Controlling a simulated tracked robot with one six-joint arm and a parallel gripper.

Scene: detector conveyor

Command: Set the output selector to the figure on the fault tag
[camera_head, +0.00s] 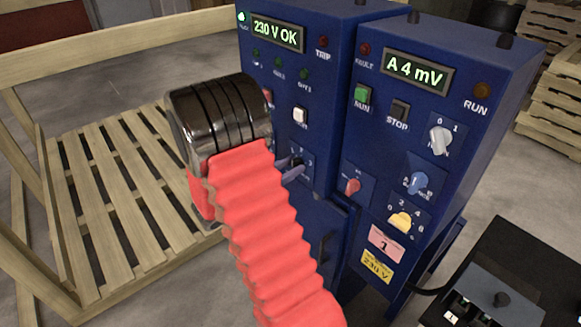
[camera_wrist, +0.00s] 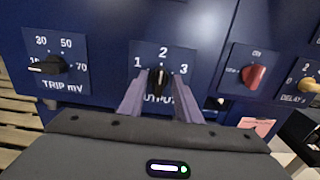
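The output selector (camera_wrist: 157,82) is a small black knob on a blue panel, with 1, 2 and 3 around it. Its pointer stands up toward 2. The lettering under it is partly hidden by my fingers. My gripper (camera_wrist: 159,92) is open, with one purple finger on each side of the knob and a small gap showing. In the head view my gripper (camera_head: 291,166) is at the left cabinet, mostly hidden by my arm. The pink fault tag (camera_head: 385,243) is on the right cabinet; its large figure looks like 1. The tag (camera_wrist: 257,125) is partly hidden in the wrist view.
The trip mV knob (camera_wrist: 50,65) is left of the selector. A red knob (camera_wrist: 254,76) and a yellow delay knob (camera_wrist: 306,85) are to the right. A yellow label (camera_head: 377,266) is below the tag. A wooden pallet structure (camera_head: 110,190) stands left of the cabinets.

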